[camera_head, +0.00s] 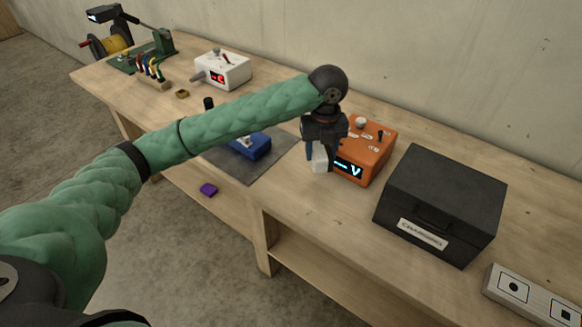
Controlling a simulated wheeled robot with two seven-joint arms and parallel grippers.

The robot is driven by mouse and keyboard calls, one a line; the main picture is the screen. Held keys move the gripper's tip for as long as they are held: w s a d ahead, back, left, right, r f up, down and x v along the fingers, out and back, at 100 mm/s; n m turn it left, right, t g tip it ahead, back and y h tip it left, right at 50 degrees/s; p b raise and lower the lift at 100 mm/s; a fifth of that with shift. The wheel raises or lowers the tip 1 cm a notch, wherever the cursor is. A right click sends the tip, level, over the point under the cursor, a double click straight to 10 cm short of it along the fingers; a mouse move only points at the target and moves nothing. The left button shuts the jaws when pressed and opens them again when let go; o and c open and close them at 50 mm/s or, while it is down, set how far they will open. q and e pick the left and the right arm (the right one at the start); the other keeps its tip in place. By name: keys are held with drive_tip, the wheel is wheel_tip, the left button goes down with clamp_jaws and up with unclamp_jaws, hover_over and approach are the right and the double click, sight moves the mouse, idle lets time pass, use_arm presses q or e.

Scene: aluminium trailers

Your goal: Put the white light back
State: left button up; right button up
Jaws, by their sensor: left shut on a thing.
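My left gripper (318,150) is shut on a small white block-like thing, which I take for the white light (320,160). It holds it at the front left of an orange box (372,140) with a lit "V" display. My arm and fingers hide part of the light. I cannot tell whether it touches the bench or the orange box. My right gripper is not in view.
The wooden bench (310,205) also bears a black case (440,200), a grey two-socket strip (530,295), a blue device (250,145) on a dark mat (238,168), and a white box (222,68). Bare wood shows in front of the orange box.

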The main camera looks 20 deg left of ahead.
use_arm(q)
drive_tip(key=a+f+p, duration=0.1)
drive_tip(key=a, duration=0.2)
drive_tip(key=w+a+f+p, duration=0.1)
drive_tip(key=a+f, duration=0.1)
drive_tip(key=a, duration=0.1)
drive_tip(key=a+f+p, duration=0.1)
drive_tip(key=a+f, duration=0.1)
drive_tip(key=a, duration=0.1)
drive_tip(key=shift+w+a+f, duration=0.15)
drive_tip(key=shift+w+f, duration=0.1)
drive_tip(key=shift+w, duration=0.05)
drive_tip(key=shift+f+p, duration=0.45)
wheel_tip(320, 180, down, 3)
drive_tip(key=shift+r+p, duration=0.1)
drive_tip(key=shift+p, duration=0.65)
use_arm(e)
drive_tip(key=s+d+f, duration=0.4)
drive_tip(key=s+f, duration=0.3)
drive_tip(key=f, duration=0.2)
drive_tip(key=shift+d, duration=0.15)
use_arm(q)
drive_tip(key=shift+f, duration=0.2)
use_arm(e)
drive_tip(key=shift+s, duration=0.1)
